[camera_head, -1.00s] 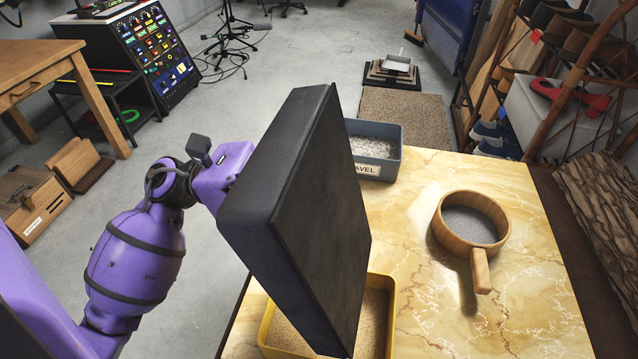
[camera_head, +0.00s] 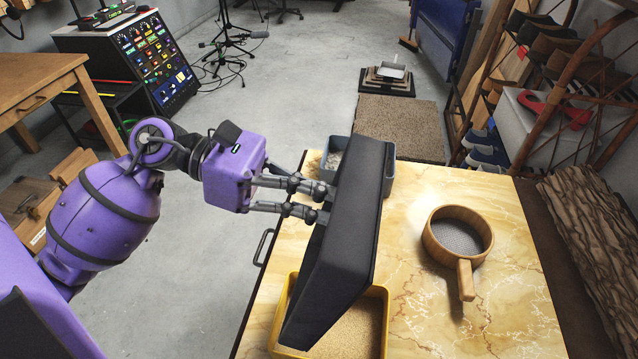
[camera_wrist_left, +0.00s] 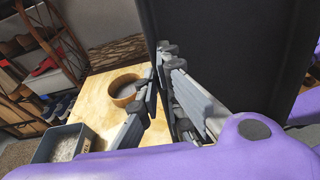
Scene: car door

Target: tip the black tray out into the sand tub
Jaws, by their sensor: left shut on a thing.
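The black tray (camera_head: 348,235) stands steeply on edge above the yellow sand tub (camera_head: 385,325), with its lower end over the tub's left part. My left gripper (camera_head: 326,203) is shut on the tray's left edge. In the left wrist view the tray's dark face (camera_wrist_left: 235,55) fills the upper right, beside the fingers. Pale sand (camera_head: 358,330) shows in the tub's right part; the tray hides the rest. I see nothing falling from the tray, and its contents are hidden. My right gripper is out of view.
A grey tub of gravel (camera_head: 333,160) stands behind the tray, partly covered by it. A round wooden sieve with a handle (camera_head: 458,240) lies on the right of the marbled table (camera_head: 500,310). The table around the sieve is clear.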

